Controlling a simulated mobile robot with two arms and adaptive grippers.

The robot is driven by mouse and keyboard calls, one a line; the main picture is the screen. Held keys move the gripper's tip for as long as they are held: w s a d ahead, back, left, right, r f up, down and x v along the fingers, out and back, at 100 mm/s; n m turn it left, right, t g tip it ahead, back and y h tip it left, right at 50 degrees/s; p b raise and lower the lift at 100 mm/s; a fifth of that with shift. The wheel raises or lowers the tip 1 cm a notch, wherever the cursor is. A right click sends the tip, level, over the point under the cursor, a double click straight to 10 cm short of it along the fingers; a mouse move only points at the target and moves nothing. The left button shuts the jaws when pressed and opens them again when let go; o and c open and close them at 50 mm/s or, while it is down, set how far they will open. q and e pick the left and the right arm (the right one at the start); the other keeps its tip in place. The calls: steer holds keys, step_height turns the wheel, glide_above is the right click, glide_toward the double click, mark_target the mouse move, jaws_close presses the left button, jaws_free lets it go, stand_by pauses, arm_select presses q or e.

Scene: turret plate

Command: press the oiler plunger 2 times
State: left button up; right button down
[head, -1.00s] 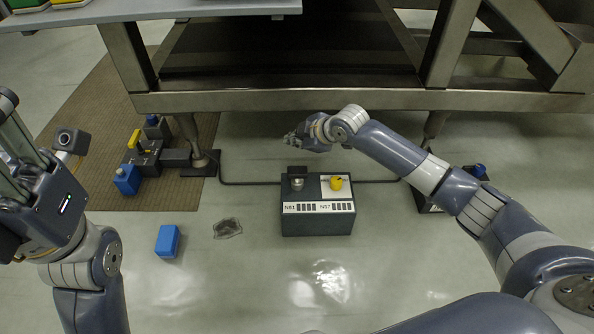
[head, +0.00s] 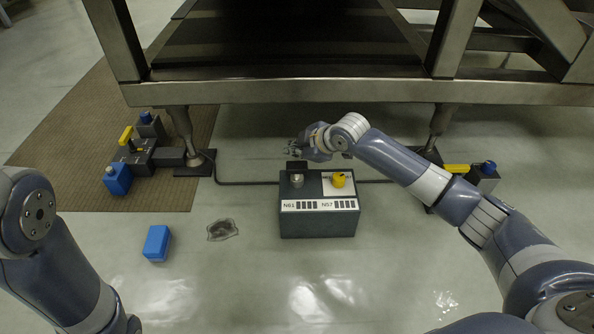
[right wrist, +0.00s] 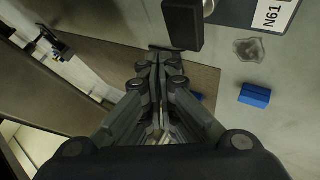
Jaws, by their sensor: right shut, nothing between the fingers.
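A dark box (head: 318,225) stands on the floor, with a white strip marked N61 and N57 along its upper front edge. On its top are a silver knob (head: 297,181) and a yellow knob (head: 338,180); I cannot tell which part is the oiler plunger. My right gripper (head: 296,148) is shut and empty, just behind the box's rear left. In the right wrist view its closed fingers (right wrist: 158,60) are apart from the black block (right wrist: 183,24). My left gripper is out of view.
A heavy metal frame (head: 330,92) spans the back above the box. At left, a foot fixture with a yellow bar (head: 126,135) and blue block (head: 118,179) stands on a brown mat (head: 75,135). A loose blue block (head: 157,243) and a dark stain (head: 222,230) lie on open floor.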

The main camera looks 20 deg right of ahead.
mark_target(293, 165)
steer(key=shift+f, duration=0.95)
stand_by(0.4)
steer(key=shift+f, duration=0.1)
steer(key=shift+f, duration=0.35)
stand_by(0.4)
steer(key=shift+f, duration=0.3)
stand_by(0.3)
steer(key=shift+f, duration=1.05)
stand_by(0.7)
